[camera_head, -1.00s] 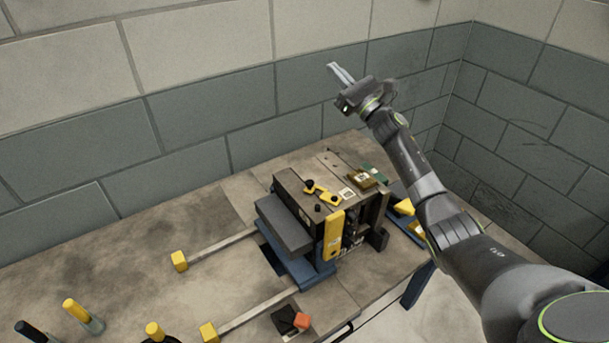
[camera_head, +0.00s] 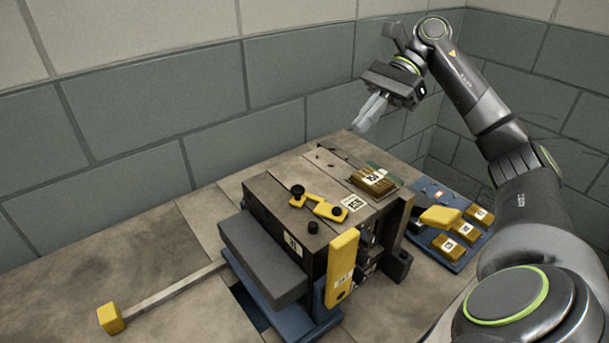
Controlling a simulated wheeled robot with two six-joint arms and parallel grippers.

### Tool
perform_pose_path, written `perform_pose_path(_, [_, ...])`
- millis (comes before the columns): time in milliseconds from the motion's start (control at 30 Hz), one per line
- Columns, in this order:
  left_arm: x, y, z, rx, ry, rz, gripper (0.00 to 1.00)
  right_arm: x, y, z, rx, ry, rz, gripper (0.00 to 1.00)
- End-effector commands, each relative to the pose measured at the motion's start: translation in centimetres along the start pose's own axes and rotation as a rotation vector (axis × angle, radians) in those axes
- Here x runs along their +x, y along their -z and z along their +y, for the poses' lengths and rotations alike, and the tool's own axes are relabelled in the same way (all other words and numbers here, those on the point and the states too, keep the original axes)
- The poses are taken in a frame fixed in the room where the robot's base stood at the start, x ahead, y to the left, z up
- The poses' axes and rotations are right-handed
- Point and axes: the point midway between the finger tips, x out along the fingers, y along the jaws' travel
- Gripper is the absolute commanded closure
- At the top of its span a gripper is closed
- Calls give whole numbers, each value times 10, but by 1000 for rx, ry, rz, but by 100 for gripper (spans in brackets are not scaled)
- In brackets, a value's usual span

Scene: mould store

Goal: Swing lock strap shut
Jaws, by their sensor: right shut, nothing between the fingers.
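The mould is a dark block (camera_head: 290,240) with a wooden-looking top, sitting on a blue base on the bench. A short yellow strap (camera_head: 320,207) lies across its top, with a black knob near each end. A longer yellow bar (camera_head: 342,268) hangs upright on the mould's front corner. I cannot tell for certain which yellow piece is the lock strap. My right gripper (camera_head: 362,120) is shut and empty, in the air above and behind the mould, apart from both. My left gripper is out of view.
A labelled brown block (camera_head: 372,181) lies at the back of the mould's top. A blue tray (camera_head: 468,249) with several yellow-brown blocks is at the right. A rail with a yellow end (camera_head: 110,318) reaches left. The bench at left (camera_head: 120,250) is clear.

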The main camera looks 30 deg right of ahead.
Motion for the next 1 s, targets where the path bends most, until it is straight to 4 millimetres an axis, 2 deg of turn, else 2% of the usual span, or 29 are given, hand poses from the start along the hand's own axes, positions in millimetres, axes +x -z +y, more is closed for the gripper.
perform_pose_path(167, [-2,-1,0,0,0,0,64,16,1,2,5,-7,7,100])
perform_pose_path(600, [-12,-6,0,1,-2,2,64,105,-5,2,-2,-6,0,100])
perform_pose_path(800, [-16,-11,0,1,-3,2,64,127,-15,1,0,-4,1,100])
perform_pose_path(1000, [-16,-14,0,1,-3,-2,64,134,-18,1,2,-3,1,100])
